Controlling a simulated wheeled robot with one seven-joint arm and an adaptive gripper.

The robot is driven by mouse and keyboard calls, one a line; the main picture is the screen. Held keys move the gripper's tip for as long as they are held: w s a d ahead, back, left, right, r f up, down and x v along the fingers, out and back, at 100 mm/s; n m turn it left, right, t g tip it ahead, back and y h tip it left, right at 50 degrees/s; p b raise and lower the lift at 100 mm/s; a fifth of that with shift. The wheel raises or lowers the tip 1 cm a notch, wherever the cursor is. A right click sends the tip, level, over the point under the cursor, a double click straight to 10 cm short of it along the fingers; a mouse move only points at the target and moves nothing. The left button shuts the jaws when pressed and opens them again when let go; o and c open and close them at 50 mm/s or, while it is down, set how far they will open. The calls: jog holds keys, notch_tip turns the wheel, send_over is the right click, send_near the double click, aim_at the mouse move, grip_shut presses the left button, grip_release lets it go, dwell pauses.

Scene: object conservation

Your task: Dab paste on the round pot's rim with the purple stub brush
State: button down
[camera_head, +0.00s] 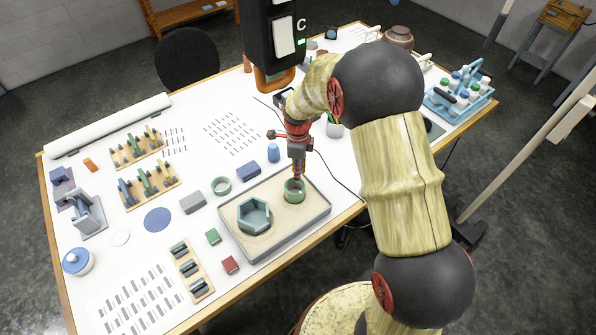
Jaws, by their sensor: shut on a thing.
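The round pot (294,190) is a green, open-topped ring-shaped vessel standing in the right part of a sand-coloured tray (318,228). My gripper (297,172) points straight down just above this pot. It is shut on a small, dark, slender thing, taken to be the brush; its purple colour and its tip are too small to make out. I cannot tell whether the tip touches the rim. Several brush-like tools with green, yellow and bluish handles stand in two wooden racks (150,190) at the left. No paste can be told for certain.
A grey-green angular pot (254,214) stands in the tray left of the round pot. A dark cable runs right of my gripper.

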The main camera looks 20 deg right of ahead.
jog(key=shift+s+f+b, duration=0.1)
jog(key=shift+f+b, duration=0.3)
jog(key=shift+f, duration=0.3)
dwell(1.4)
jog(key=shift+r, duration=0.1)
jog(key=shift+r+p, duration=0.4)
jog(key=shift+r, duration=0.3)
jog(key=shift+a, duration=0.1)
jog(key=a, duration=0.1)
jog(key=s+a, duration=0.1)
jog(key=a, duration=0.2)
jog(key=shift+s+a, duration=0.25)
jog(key=shift+a, duration=0.1)
dwell(0.6)
jog(key=shift+w+r, duration=0.1)
dwell(0.3)
jog(key=shift+a+f+b, duration=0.25)
jog(key=shift+f+b, duration=0.1)
jog(key=shift+f, duration=0.15)
